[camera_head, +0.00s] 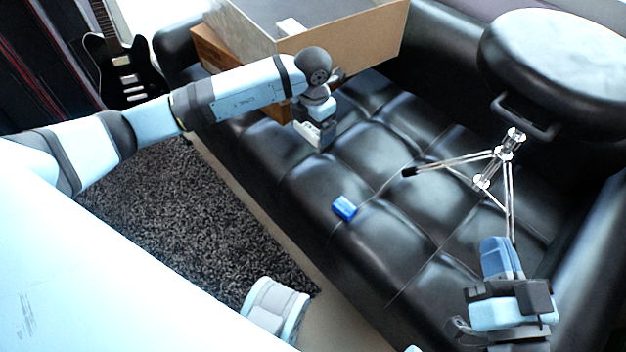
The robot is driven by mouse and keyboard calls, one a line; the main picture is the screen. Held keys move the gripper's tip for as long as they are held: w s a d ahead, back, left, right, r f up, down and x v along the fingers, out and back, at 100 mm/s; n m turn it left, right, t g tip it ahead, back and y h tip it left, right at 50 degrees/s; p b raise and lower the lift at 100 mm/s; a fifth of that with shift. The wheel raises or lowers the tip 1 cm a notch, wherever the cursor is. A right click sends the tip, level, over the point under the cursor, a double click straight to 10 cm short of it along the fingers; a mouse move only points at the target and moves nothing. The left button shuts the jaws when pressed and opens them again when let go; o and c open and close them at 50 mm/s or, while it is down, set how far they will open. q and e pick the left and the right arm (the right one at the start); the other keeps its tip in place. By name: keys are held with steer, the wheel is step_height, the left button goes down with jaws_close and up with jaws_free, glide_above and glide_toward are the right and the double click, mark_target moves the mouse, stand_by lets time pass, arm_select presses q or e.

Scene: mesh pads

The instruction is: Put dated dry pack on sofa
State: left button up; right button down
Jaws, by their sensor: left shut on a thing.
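My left gripper (312,130) reaches in from the left, low over the seat of the black sofa (372,150). It is shut on a small pale thing, mostly hidden by the hand; I cannot read a date on it or confirm that it is the dry pack. A small blue block-like item (344,208) lies on the sofa near its front edge, apart from the gripper. My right gripper (508,318) is at the lower right, over the sofa's near end; its fingers are not clear enough to tell their state.
A large open cardboard box (345,42) stands at the sofa's back left. A black round-seated stool (555,60) with metal legs (495,165) lies over the right part. A dark guitar (122,72) stands at the far left. A grey shaggy rug (190,225) covers the floor in front.

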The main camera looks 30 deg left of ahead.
arm_select(q)
steer(key=b, duration=0.4)
glide_above(313, 180)
step_height(313, 180, down, 11)
step_height(313, 180, down, 4)
steer(key=shift+r+b, duration=0.25)
steer(key=shift+b, duration=0.3)
steer(key=shift+f, duration=0.55)
step_height(313, 180, down, 4)
steer(key=shift+f+b, duration=0.1)
steer(key=shift+b, duration=1.05)
steer(key=shift+f, duration=0.1)
steer(key=o, duration=0.5)
steer(key=shift+o, duration=0.6)
arm_select(e)
step_height(313, 180, down, 6)
steer(key=w+n+g, duration=0.1)
steer(key=n, duration=0.1)
steer(key=shift+w+d+r+n, duration=0.15)
steer(key=shift+w+d+n, duration=0.2)
steer(key=shift+w+n, duration=0.05)
